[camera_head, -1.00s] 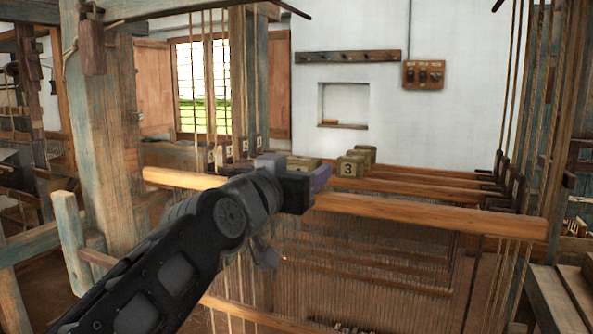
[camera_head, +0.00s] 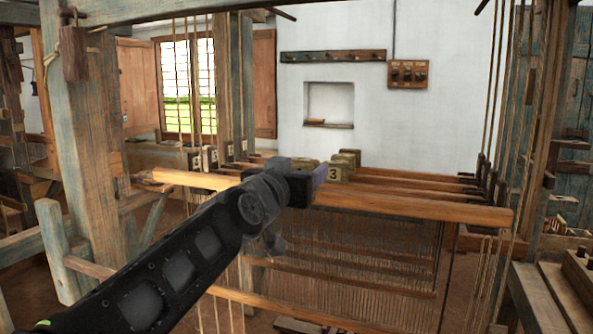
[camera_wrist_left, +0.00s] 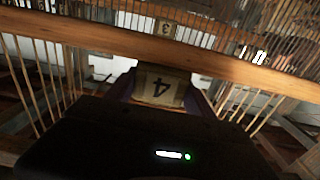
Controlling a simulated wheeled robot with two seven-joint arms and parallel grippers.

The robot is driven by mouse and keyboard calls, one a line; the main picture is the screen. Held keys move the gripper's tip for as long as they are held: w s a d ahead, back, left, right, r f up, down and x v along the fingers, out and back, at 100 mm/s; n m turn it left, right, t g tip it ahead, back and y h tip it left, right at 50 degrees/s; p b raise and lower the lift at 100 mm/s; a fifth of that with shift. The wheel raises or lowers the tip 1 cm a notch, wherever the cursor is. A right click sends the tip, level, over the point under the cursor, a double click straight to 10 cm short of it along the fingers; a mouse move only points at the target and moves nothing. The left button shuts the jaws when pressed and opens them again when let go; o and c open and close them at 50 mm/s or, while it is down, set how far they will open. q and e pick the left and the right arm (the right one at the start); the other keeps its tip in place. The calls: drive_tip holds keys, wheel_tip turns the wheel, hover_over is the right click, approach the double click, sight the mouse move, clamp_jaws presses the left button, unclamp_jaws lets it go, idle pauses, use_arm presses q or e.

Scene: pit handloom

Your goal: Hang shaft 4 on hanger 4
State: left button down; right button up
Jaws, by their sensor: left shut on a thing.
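Shaft 4 is the nearest long wooden bar (camera_head: 420,207) with heddles hanging below it. It spans the loom roughly level. In the left wrist view the block marked 4 (camera_wrist_left: 160,87) sits between the fingers, against the bar (camera_wrist_left: 90,37). Dark numbered hangers hang on cords at the left (camera_head: 195,160) and right (camera_head: 488,180). The bar's ends lie close to the nearest ones; I cannot tell whether they touch. My right gripper is not in view.
A thick blue-grey post (camera_head: 85,150) stands left, and cords and a post (camera_head: 540,130) stand right. A bench (camera_head: 540,300) is at the lower right.

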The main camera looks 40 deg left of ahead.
use_arm(q)
drive_tip(key=shift+p+x, duration=2.85)
drive_tip(key=shift+x, duration=5.3)
wheel_tip(320, 180, down, 6)
drive_tip(key=b, duration=0.5)
drive_tip(key=shift+r+b, duration=0.2)
drive_tip(key=shift+b, duration=0.1)
drive_tip(key=c, duration=0.6)
unclamp_jaws()
drive_tip(key=o, duration=0.3)
drive_tip(key=shift+f, duration=0.1)
